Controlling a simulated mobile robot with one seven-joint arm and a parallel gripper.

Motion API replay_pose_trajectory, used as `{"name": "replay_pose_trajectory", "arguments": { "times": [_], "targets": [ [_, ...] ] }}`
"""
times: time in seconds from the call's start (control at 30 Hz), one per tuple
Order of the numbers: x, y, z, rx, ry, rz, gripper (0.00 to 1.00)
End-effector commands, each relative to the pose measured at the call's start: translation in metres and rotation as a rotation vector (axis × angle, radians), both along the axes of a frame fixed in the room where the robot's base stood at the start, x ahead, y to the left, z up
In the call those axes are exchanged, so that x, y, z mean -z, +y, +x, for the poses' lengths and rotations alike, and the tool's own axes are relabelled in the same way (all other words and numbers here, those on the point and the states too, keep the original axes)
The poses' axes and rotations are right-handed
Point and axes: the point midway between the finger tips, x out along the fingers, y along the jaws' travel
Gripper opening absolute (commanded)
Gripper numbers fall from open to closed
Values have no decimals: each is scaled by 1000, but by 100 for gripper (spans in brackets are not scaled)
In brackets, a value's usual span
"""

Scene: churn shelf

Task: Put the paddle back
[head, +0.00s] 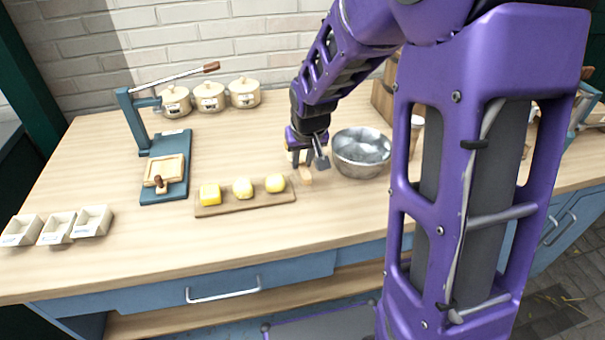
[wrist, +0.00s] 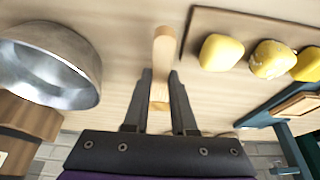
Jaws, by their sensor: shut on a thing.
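A pale wooden paddle (wrist: 164,48) is between the fingers of my gripper (wrist: 161,82) in the wrist view. Its rounded end sticks out past the fingertips, and part of it is hidden between the fingers. In the head view the paddle (head: 306,175) shows below my gripper (head: 306,157), low over the worktop, between the butter board and the metal bowl. My gripper is shut on it. I cannot tell whether the paddle touches the worktop.
The metal bowl (head: 361,153) stands just right of my gripper. A wooden board (head: 244,205) with three yellow butter pieces lies to the left. A blue lever press (head: 178,141), three lidded pots (head: 209,97) and three small trays (head: 56,228) stand farther left. The front worktop is clear.

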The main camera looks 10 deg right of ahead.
Motion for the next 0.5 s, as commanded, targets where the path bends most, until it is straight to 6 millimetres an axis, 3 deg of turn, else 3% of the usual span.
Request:
{"name": "replay_pose_trajectory", "arguments": {
  "times": [0.3,0.5],
  "targets": [
    [38,0,0,0,1,0,0],
    [37,0,0,1,-1,0,0]
  ]
}}
